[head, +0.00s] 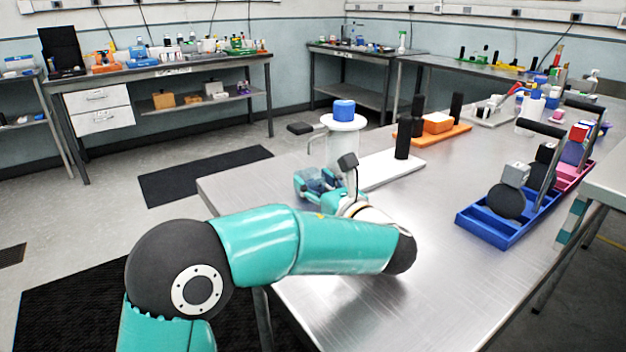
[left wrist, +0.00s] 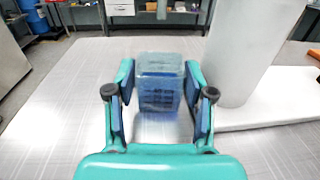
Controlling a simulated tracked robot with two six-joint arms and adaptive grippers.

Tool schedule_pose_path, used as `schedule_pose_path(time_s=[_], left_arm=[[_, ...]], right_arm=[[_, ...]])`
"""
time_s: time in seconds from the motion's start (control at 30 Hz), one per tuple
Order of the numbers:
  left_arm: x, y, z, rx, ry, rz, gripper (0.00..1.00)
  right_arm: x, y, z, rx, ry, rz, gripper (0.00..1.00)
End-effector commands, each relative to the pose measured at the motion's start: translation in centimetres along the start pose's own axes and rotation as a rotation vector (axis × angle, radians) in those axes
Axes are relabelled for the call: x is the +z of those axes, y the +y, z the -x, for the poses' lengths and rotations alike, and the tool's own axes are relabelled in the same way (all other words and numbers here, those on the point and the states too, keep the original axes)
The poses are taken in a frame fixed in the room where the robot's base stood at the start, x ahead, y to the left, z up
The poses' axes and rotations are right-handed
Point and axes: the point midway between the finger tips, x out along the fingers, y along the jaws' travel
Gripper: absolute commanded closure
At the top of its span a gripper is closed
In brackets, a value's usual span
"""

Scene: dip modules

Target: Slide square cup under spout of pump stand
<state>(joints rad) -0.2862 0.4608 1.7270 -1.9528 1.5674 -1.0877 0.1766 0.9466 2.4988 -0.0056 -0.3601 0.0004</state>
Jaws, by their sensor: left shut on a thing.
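The square cup (left wrist: 160,85) is translucent blue. In the left wrist view it sits between the two fingers of my left gripper (left wrist: 160,105), which is shut on it. In the head view the cup is small and partly hidden by the left gripper (head: 318,184), near the table's far left edge. The pump stand has a white plate (head: 385,172), a thick white column (head: 340,150) and a blue cap (head: 344,109). A thin white spout (head: 312,142) reaches left from the column and bends down. A pale vertical piece, perhaps the spout (left wrist: 162,10), shows beyond the cup.
A black post (head: 402,136) stands by the white plate. Behind it is an orange base (head: 440,132) with black posts. A blue tray (head: 490,226) and a pink tray (head: 572,176) lie on the right. The metal table (head: 450,285) is clear in front.

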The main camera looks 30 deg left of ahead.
Motion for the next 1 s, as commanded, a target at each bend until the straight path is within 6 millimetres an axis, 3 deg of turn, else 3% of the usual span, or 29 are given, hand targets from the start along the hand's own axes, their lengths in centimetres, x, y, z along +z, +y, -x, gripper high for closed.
schedule_pose_path(time_s=[0.47, 0.5, 0.63, 1.0], left_arm=[[0.01, 0.09, 0.29, 0.000, 0.000, 0.000, 0.80], [0.00, 0.09, 0.28, 0.000, 0.000, 0.000, 0.42], [0.01, 0.09, 0.28, 0.000, 0.000, 0.000, 0.20], [0.01, 0.07, 0.43, 0.000, 0.000, 0.000, 0.18]], right_arm=[[0.00, -0.13, 0.35, 0.000, 0.000, 0.000, 1.00], [0.00, -0.13, 0.35, 0.000, 0.000, 0.000, 1.00], [0.00, -0.13, 0.35, 0.000, 0.000, 0.000, 1.00], [0.00, -0.14, 0.40, 0.000, 0.000, 0.000, 1.00]])
